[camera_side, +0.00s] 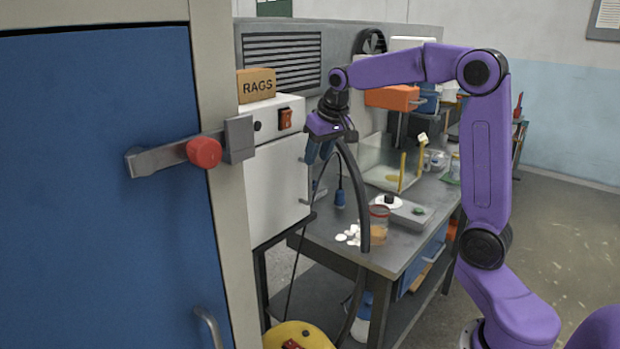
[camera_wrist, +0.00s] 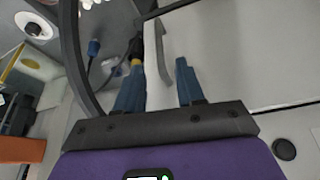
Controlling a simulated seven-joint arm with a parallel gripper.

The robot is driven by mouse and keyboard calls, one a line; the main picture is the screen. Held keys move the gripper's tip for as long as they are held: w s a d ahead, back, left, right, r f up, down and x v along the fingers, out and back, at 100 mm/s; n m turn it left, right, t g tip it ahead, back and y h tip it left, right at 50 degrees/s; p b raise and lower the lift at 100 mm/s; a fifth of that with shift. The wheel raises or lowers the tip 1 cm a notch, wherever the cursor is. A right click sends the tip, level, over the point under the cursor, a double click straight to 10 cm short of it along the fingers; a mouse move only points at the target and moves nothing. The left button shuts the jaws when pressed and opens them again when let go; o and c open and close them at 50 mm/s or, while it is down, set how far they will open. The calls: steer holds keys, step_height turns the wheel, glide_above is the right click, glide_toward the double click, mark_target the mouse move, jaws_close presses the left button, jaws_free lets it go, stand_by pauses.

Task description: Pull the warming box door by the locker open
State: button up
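The warming box (camera_side: 268,110) is a white cabinet to the right of the blue locker (camera_side: 95,230). Its white door (camera_side: 275,185) looks shut. The door also fills the upper right of the wrist view (camera_wrist: 235,50). A grey bar handle (camera_wrist: 162,48) runs along the door's edge. My gripper (camera_side: 320,155) is beside the door's right edge, near the handle. In the wrist view my gripper (camera_wrist: 160,68) has its two blue fingers apart, with the handle between them in the picture. Whether either finger touches the handle cannot be told.
A RAGS box (camera_side: 257,85) sits on the warming box. A black hose (camera_side: 358,195) hangs close to my gripper. The workbench (camera_side: 395,250) at right carries jars and white pieces. A grey latch with a red knob (camera_side: 204,152) sticks out from the locker.

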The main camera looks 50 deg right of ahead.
mark_target(311, 175)
steer(key=x, duration=0.8)
steer(key=shift+w+f, duration=0.1)
steer(key=shift+f, duration=0.15)
jaws_close()
